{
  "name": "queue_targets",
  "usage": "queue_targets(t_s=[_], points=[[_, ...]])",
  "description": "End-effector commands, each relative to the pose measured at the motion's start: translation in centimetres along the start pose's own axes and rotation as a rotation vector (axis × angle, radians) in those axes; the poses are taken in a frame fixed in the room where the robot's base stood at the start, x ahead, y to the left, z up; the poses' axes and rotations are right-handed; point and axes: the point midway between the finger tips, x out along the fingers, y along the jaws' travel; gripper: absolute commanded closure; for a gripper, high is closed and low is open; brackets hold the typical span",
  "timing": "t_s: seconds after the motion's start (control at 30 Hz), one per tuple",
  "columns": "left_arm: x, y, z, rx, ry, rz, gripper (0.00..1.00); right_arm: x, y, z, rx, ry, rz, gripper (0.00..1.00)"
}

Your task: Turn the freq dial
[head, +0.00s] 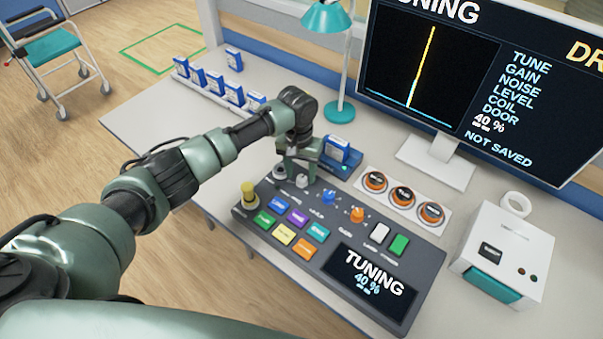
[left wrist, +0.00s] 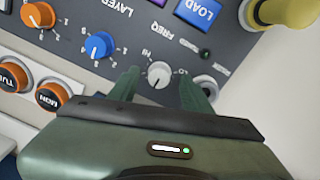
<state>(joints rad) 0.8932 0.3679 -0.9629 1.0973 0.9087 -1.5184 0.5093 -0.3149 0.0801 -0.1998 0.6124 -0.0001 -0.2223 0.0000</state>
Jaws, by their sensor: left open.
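The freq dial (head: 302,182) is a small light-grey knob near the back left of the dark control panel (head: 325,228). In the left wrist view the dial (left wrist: 159,74) has a pointer mark, with FREQ, HI and LO lettered beside it. My left gripper (head: 297,177) is over the dial, pointing down. Its fingers (left wrist: 164,88) are open, one on each side of the dial, with gaps visible between them and the knob. How deep the fingertips reach beside the knob is hard to tell. My right gripper is not in view.
A blue knob (head: 329,196) and an orange knob (head: 357,214) stand right of the dial. A yellow knob (head: 248,195) is to its left, with coloured buttons in front. The panel screen (head: 368,283) reads TUNING 40 %. A large monitor (head: 480,80) stands behind.

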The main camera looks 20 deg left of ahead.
Motion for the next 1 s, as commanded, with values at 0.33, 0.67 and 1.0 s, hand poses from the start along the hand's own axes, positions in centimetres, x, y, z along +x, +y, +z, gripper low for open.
queue_targets(t_s=[0.33, 0.67, 1.0], points=[[1.9, 0.0, 0.0, 0.001, 0.001, 0.0, 0.51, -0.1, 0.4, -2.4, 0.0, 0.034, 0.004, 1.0], [1.9, 0.0, 0.0, 0.001, 0.001, 0.0, 1.0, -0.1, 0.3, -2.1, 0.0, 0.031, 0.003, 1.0], [1.8, 0.1, 0.0, 0.048, -0.001, 0.002, 1.0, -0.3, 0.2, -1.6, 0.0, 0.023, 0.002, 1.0]])
